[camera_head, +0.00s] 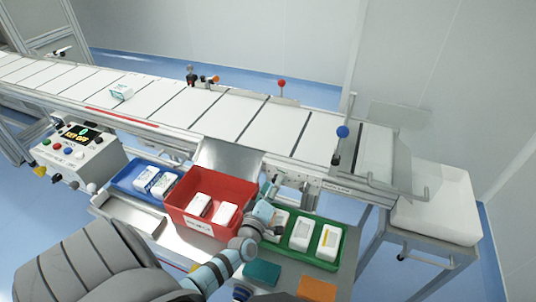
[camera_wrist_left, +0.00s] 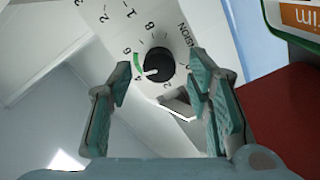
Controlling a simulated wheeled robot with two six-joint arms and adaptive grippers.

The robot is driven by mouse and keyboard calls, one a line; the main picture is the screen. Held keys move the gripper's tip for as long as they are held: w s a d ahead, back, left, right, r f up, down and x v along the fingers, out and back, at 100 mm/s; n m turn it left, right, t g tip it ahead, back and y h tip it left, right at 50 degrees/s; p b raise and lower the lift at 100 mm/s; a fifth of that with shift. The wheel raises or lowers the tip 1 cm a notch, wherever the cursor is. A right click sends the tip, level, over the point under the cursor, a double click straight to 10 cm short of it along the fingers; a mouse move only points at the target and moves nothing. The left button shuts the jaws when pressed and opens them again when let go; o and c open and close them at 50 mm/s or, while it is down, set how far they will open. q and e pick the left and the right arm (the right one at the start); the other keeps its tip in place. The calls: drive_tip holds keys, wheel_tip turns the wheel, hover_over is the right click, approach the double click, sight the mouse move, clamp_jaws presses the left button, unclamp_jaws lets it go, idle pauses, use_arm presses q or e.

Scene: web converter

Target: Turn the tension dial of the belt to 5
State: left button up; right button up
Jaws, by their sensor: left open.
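In the left wrist view, a black round tension dial (camera_wrist_left: 159,61) sits on a white panel (camera_wrist_left: 195,20) printed with numbers and part of a word. Its white pointer is at the lower left, near the 4. A green arc lies along the scale between 4 and 6. My left gripper (camera_wrist_left: 160,82) is open, its teal fingers on either side of the dial in this view; contact cannot be told. In the head view, my left gripper (camera_head: 266,214) is by the red bin and green tray, below the belt (camera_head: 225,112); the dial cannot be made out there. My right gripper is not in view.
The red bin (camera_head: 175,213), the green tray (camera_head: 340,228) and a blue tray (camera_head: 121,182) hold white boxes. A control box (camera_head: 98,157) with buttons stands at the left. A white bin (camera_head: 440,215) sits on the right stand.

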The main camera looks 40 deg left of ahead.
use_arm(q)
drive_tip(key=v, duration=1.1)
